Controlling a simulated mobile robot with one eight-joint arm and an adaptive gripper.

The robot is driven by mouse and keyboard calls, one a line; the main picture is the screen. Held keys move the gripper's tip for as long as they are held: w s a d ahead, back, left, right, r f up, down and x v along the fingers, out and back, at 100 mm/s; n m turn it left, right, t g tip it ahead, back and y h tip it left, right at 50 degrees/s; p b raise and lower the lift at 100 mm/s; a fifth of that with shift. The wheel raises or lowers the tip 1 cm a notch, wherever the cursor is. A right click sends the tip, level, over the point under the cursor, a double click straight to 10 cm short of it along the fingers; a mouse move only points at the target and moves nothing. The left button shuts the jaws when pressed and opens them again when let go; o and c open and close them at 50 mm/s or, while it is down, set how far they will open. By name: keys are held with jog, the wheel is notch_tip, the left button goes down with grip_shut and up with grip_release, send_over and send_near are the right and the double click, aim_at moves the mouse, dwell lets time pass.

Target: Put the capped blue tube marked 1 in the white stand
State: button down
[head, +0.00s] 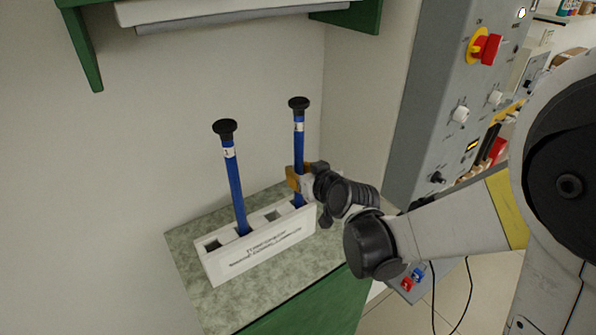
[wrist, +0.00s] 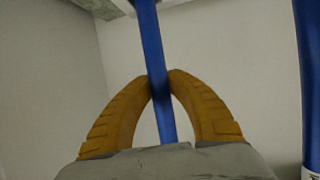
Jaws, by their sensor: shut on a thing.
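The white stand (head: 255,258) is a long block with a row of square holes. A blue tube with a black cap (head: 299,135) stands upright at its right end, its lower end at the rightmost hole; how deep it sits I cannot tell. My gripper (head: 297,178) is shut on this tube, low on its body. In the wrist view the yellow fingers close around the blue shaft (wrist: 152,45). A second capped blue tube (head: 236,190) stands in the stand's second hole from the left, slightly tilted.
The leftmost hole and the one between the tubes are empty. The stand is on a speckled green counter (head: 195,285) against the wall. A green-bracketed shelf (head: 230,12) hangs above. A grey control panel (head: 440,110) rises on the right.

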jog(key=shift+f, duration=0.2)
jog(key=c, duration=1.3)
grip_release()
jog(key=shift+r, duration=0.15)
jog(key=shift+s+r, duration=0.1)
jog(key=shift+r, duration=0.1)
jog(key=s+d+r+m+g+h+p, duration=0.1)
jog(key=s+d, duration=0.5)
jog(key=s, duration=0.3)
jog(key=s+d+r+m+g+h+p, duration=0.1)
jog(key=s+d+r+m+g+h, duration=0.1)
jog(key=s+d, duration=0.4)
jog(key=s+d+r+m+g+h+p, duration=0.1)
jog(key=s+d, duration=0.5)
jog(key=s, duration=0.6)
jog(key=shift+d+r+m+g+h, duration=0.15)
jog(key=shift+r+m+g+h, duration=0.25)
jog(key=shift+g+h, duration=0.25)
